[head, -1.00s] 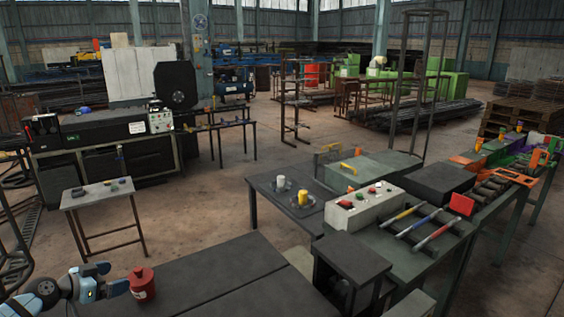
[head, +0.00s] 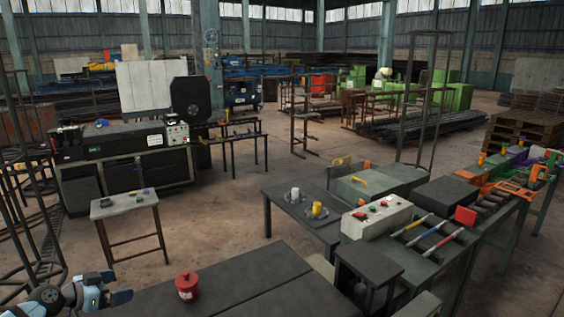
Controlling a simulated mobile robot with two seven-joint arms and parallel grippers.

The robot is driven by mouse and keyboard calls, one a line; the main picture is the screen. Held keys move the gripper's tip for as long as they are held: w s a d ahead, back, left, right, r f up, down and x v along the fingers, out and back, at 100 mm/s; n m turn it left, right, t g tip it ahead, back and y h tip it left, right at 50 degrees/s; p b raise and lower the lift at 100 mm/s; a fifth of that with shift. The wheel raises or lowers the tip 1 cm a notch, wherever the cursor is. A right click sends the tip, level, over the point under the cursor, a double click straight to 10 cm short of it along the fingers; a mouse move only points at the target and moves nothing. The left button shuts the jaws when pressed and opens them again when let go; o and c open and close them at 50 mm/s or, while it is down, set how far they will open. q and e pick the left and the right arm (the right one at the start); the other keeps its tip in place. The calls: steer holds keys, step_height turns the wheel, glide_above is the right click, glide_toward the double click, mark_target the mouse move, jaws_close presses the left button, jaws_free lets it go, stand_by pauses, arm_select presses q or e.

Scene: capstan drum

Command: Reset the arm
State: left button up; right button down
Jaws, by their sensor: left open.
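My left gripper (head: 116,287) is at the lower left in the head view. It is open and empty, with its fingers pointing right. A red drum-like piece (head: 187,287) with a small knob on top stands upright on the dark bench (head: 247,283). The gripper is to the left of the red piece, with a clear gap between them in the picture. My right gripper is not in view.
A dark table (head: 281,209) with a white and a yellow cylinder stands at centre right. Beside it are a grey control box (head: 377,216) and coloured bars on rails. A small table (head: 124,206) stands at left. The dark bench is otherwise bare.

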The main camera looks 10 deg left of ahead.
arm_select(q)
steer(key=s+d+r+n+t+y, duration=0.15)
steer(key=s+d+t, duration=0.35)
steer(key=d, duration=0.5)
steer(key=s+d+f+n+g+y, duration=0.15)
steer(key=s+d+g, duration=0.3)
steer(key=s, duration=0.65)
steer(key=s+d+f+g+y, duration=0.25)
steer(key=s+d+g, duration=0.2)
steer(key=s, duration=0.65)
steer(key=s+d+f+n+g+y, duration=0.15)
steer(key=s+d+g, duration=0.35)
steer(key=s, duration=0.6)
steer(key=w+d+f+m+t+h, duration=0.1)
steer(key=w+d+f+t+h, duration=0.1)
steer(key=f, duration=0.4)
steer(key=w+d+f+t+h+p, duration=0.1)
steer(key=w+d+f+t, duration=0.3)
steer(key=d+f+t, duration=0.1)
steer(key=shift+w+f+m+t+h+p, duration=0.15)
steer(key=shift+f+m+t+h+p, duration=0.2)
steer(key=shift+f+t, duration=0.45)
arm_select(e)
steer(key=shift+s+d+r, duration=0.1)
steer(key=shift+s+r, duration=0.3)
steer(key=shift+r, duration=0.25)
